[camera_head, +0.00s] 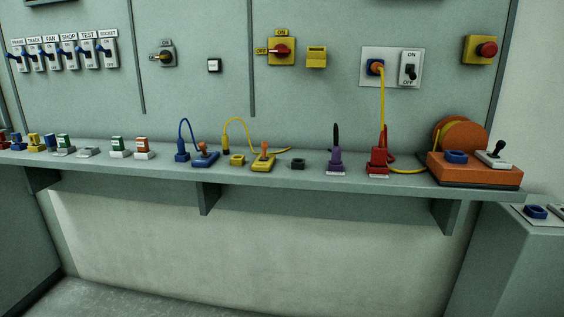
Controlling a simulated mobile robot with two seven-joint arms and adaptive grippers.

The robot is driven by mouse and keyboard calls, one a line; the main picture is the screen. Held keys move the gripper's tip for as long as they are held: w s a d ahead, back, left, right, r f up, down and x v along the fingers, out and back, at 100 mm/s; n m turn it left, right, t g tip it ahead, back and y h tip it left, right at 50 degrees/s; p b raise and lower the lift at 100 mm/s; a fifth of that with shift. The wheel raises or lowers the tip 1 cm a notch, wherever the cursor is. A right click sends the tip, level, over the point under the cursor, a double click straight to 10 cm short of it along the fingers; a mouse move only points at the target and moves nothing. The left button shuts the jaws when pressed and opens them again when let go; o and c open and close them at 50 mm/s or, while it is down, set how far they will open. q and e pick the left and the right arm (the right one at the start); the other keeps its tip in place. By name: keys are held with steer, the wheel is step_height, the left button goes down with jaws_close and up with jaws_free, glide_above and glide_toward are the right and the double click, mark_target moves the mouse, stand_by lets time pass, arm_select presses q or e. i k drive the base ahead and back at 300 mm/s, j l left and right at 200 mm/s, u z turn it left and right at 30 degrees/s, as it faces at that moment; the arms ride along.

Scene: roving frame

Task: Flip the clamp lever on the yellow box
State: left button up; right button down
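A yellow base (263,166) with an upright orange lever (264,148) stands on the shelf, right of a small yellow socket block (237,160). On the wall above, a yellow box (271,59) carries a red rotary handle (281,50) between ON and OFF labels; the handle lies roughly level, towards OFF. A smaller yellow box (316,57) is beside it, and another yellow box (468,50) with a red button is at the far right. I cannot tell which one is the named box. Neither gripper is in view.
The grey shelf (320,182) also holds a blue base with an orange lever (204,155), a purple handle (335,157), a red plug unit (377,162) and an orange unit (475,177). Yellow cables run along it. A side cabinet (520,260) stands right; floor space is open below.

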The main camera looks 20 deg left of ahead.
mark_target(264, 145)
steer(key=i+j, duration=0.2)
steer(key=j, duration=0.2)
steer(key=i+j, duration=0.2)
steer(key=j, duration=0.15)
steer(key=i+j, duration=0.25)
steer(key=j, duration=0.15)
steer(key=i+j, duration=0.2)
steer(key=j, duration=0.15)
steer(key=i+j, duration=0.2)
steer(key=j, duration=0.2)
